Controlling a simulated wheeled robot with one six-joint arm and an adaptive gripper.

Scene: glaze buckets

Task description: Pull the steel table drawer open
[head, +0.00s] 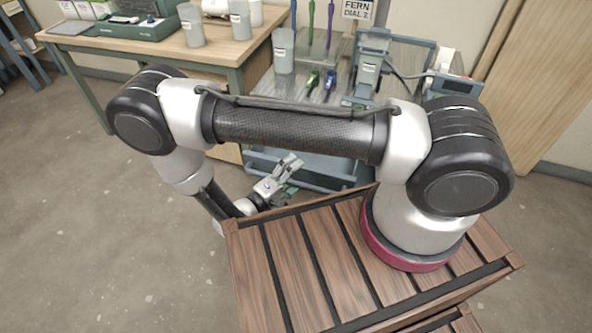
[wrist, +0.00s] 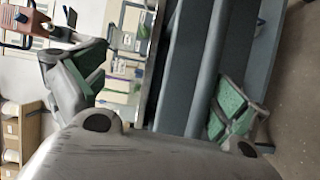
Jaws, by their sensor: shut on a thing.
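The steel table (head: 330,92) stands beyond my arm in the head view. Its blue-grey drawer (head: 322,178) shows low at its front, partly behind my arm. My gripper (head: 291,169) is at the drawer's front edge, left of its middle. In the wrist view my gripper (wrist: 155,95) has its two green-padded fingers set wide apart, one on each side of long blue-grey bars (wrist: 185,70) at the drawer front. It is shut on the drawer's front; the exact contact is hard to make out. How far the drawer stands out is unclear.
On the steel table stand a grey cup (head: 284,52), upright coloured tools (head: 311,22) and a blue-grey stand (head: 369,62). A wooden bench (head: 235,50) with cups is at the left. A slatted wooden surface (head: 290,265) lies under my arm's base. The floor at left is clear.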

